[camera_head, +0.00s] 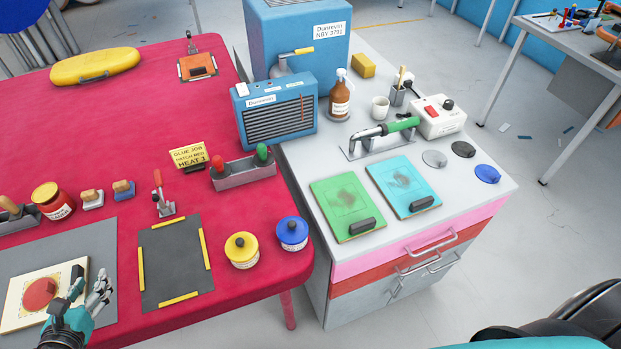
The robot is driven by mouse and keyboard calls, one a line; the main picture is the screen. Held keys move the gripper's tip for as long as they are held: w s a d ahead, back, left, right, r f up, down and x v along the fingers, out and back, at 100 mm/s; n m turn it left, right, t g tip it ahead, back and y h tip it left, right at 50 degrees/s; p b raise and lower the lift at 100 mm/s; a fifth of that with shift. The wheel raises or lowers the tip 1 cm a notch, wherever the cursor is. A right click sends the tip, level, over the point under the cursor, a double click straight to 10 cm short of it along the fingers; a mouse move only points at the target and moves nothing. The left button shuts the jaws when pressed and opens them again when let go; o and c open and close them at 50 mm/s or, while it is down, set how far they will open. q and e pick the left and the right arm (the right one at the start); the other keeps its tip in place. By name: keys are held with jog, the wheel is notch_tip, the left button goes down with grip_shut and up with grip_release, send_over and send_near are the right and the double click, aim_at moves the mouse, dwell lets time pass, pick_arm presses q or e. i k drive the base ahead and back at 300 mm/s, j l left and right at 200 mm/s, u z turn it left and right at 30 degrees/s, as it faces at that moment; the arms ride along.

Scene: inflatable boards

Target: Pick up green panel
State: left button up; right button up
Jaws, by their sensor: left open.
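The green panel (338,198) lies flat on the grey top of the drawer cabinet, near its front left edge. My left gripper (88,291) is at the lower left, over the red table, far to the left of the green panel. It is open, above or beside a cream panel (18,297) with a red disc; I cannot tell whether it touches it. My right gripper is not in view.
A cyan panel (398,203) lies just right of the green one. Behind them are a green-handled tool (402,124) and a blue heater (300,122). Yellow (242,262) and blue (291,246) round tins stand on the red table between my left gripper and the cabinet.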

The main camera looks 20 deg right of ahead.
aim_at(351, 213)
jog(key=z, duration=0.85)
